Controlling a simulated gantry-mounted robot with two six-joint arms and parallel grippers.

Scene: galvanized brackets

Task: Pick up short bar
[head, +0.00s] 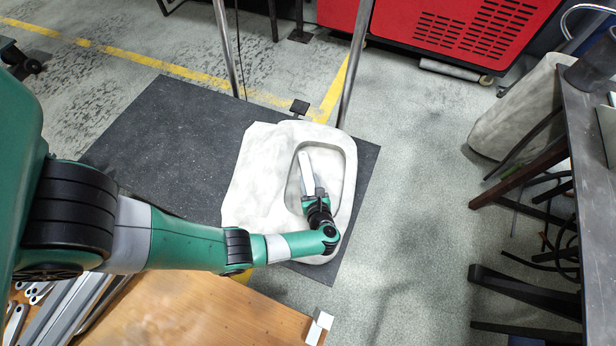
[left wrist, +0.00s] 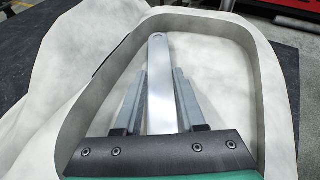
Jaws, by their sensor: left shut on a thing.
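A flat silver short bar (head: 306,170) is in my left gripper (head: 314,192), which is shut on it. In the left wrist view, the bar (left wrist: 159,85) runs between the two grey fingers of the gripper (left wrist: 160,78). Its rounded far end, with a small hole, extends past the fingertips; its near end is hidden behind the gripper body. The gripper and bar are over the recess of a pale, wrinkled container (head: 250,180); the height above its bottom is unclear. My right gripper is not in view.
A wooden surface (head: 190,310) at the bottom left carries several grey metal bars (head: 75,305) and small pieces. A pale block (head: 319,326) is at its right edge. Metal poles (head: 357,60) stand behind the container. A dark table (head: 585,110) is at right.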

